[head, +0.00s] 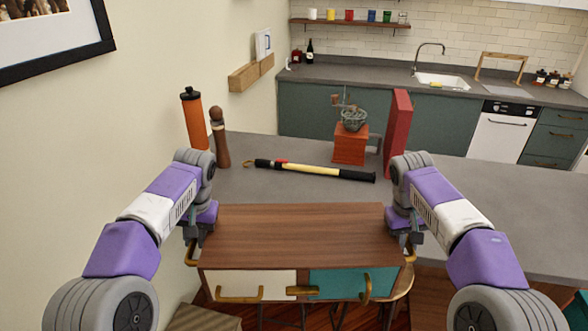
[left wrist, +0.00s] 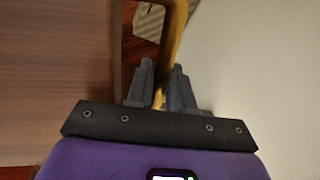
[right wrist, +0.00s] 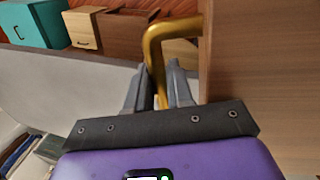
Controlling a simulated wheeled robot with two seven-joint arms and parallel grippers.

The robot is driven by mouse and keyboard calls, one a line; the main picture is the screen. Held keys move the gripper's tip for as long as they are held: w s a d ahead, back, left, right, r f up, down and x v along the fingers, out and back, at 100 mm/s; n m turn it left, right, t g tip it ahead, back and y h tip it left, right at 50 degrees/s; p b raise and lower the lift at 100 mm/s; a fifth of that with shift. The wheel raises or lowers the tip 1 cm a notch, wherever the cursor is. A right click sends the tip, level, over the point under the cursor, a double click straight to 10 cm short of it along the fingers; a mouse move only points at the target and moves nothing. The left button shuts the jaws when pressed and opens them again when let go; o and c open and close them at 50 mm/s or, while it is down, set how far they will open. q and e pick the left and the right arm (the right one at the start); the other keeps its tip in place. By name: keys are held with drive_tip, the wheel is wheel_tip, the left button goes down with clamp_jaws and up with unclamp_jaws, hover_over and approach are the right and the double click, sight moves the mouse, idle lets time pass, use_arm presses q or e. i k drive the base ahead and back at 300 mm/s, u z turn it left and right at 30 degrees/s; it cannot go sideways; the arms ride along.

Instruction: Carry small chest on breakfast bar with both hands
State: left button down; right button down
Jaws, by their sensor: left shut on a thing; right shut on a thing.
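The small chest (head: 295,238) has a brown wooden top, a cream front panel (head: 245,283) and a teal front panel (head: 340,281), with brass handles. It is held level at the near side of the grey breakfast bar (head: 470,200). My left gripper (head: 193,240) is shut on the brass handle at the chest's left side; that handle shows between the fingers in the left wrist view (left wrist: 172,45). My right gripper (head: 411,238) is shut on the brass handle at the right side, seen also in the right wrist view (right wrist: 155,60). The chest's underside is hidden.
On the bar stand an orange bottle (head: 194,120), a wooden mill (head: 219,140), a red grinder (head: 350,147) and a red upright box (head: 397,130). A yellow-and-black umbrella-like stick (head: 315,170) lies behind the chest. A stool (head: 400,284) is below. The bar's right part is clear.

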sight(333, 197)
drive_tip(key=i, duration=1.25)
drive_tip(key=z, duration=0.5)
